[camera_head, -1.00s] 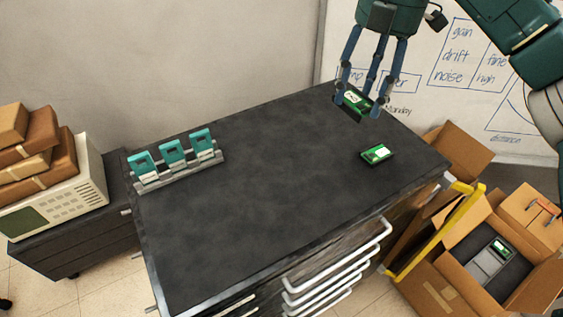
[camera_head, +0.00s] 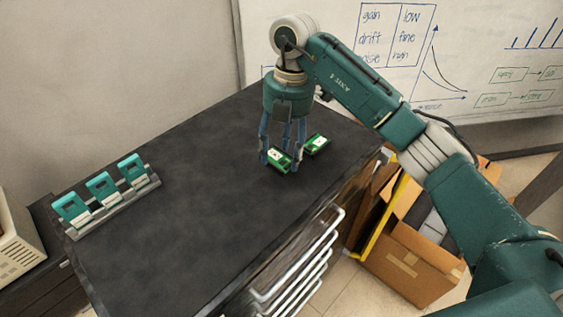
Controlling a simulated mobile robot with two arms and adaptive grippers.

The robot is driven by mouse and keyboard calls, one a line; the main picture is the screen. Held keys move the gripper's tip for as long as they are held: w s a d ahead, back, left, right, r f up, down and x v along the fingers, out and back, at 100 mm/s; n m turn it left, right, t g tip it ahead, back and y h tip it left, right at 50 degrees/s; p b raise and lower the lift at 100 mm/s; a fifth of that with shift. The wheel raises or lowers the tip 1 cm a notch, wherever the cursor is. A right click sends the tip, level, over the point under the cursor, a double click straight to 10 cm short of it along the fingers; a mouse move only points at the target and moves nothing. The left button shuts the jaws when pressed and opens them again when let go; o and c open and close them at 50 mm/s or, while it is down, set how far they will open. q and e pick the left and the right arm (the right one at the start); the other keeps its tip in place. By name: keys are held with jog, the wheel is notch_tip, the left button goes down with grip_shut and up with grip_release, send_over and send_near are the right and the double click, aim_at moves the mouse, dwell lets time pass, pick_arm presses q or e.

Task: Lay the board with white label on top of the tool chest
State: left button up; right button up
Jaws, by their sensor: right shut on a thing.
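My right gripper (camera_head: 282,163) reaches down over the dark top of the tool chest (camera_head: 190,220). Its blue fingers are shut on a small green board with a white label (camera_head: 278,157). The board is slightly tilted and low over the top; I cannot tell whether it touches. A second green board with a pale patch (camera_head: 317,143) lies on the top just right of the gripper. My left gripper is not in view.
A grey rack (camera_head: 115,205) with three teal devices stands at the left edge of the top. White drawer handles (camera_head: 300,270) line the front. Cardboard boxes (camera_head: 410,265) and a yellow bar (camera_head: 381,217) are at the right. The middle of the top is clear.

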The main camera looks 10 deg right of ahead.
aim_at(283, 158)
notch_tip(283, 158, down, 4)
jog(key=shift+s+f+p, duration=0.1)
jog(key=shift+p, duration=0.5)
jog(key=shift+f, duration=0.15)
jog(key=shift+f, duration=0.1)
jog(key=o, duration=1.3)
jog(key=shift+r, duration=0.25)
jog(key=shift+d+r+b, duration=0.1)
jog(key=shift+r+b, duration=0.25)
jog(key=r, duration=0.3)
jog(key=r+b, duration=0.1)
jog(key=r, duration=0.2)
jog(key=d+r+b, duration=0.1)
jog(key=r, duration=0.2)
jog(key=shift+w+r, duration=0.3)
jog(key=shift+w, duration=0.1)
jog(key=shift+r, duration=0.7)
